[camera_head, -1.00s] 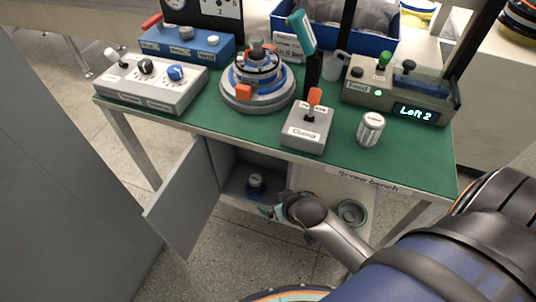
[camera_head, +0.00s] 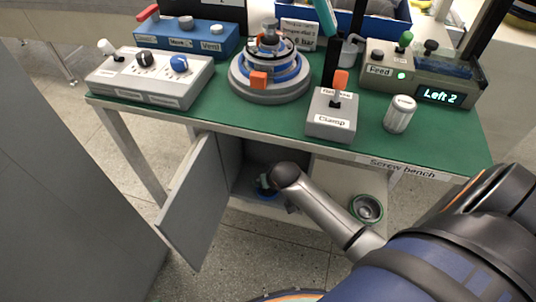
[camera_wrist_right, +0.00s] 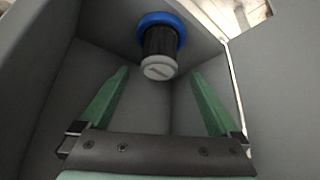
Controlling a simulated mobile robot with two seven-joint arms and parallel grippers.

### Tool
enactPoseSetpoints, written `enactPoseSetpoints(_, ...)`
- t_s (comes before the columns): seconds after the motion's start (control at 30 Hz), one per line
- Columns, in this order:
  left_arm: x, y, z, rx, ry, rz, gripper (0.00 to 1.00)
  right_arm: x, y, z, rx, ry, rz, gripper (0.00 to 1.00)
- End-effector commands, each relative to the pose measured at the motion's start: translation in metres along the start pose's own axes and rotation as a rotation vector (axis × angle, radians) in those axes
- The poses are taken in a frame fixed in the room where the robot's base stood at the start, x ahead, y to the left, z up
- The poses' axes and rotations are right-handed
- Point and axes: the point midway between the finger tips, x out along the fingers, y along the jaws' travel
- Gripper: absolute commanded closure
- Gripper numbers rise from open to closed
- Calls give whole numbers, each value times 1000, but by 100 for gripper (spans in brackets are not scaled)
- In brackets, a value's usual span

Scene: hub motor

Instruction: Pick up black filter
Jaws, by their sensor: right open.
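The black filter (camera_wrist_right: 161,42) shows in the right wrist view as a black ribbed cylinder with a grey slotted cap and a blue ring at its base. It stands in the grey cabinet compartment (camera_head: 237,165) under the bench. My right gripper (camera_wrist_right: 159,82) has its two green fingers spread wide and empty. The filter lies beyond the fingertips, roughly centred between them, and I see no contact. In the head view my right arm reaches into the cabinet and hides most of the filter; a bit of blue (camera_head: 264,190) shows beside the wrist. My left gripper is not in view.
The cabinet door (camera_head: 192,205) stands open on the left. The green bench top (camera_head: 210,113) lies above the compartment and carries control boxes, a round fixture (camera_head: 268,75) and a silver can (camera_head: 399,113).

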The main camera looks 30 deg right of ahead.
Motion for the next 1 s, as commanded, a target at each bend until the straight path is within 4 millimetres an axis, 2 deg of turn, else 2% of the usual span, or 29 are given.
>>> enactPoseSetpoints(0.13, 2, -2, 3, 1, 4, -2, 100, 12, 1, 2, 0, -1, 1, 3)
enactPoseSetpoints(0.4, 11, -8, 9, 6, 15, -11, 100, 50, 2, 8, -1, 0, 1, 3)
enactPoseSetpoints(0.73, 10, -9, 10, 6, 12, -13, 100, 54, 2, 7, -2, 0, 0, 3)
enactPoseSetpoints(1.0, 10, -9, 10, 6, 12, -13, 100, 54, 2, 7, -1, 0, 0, 33)
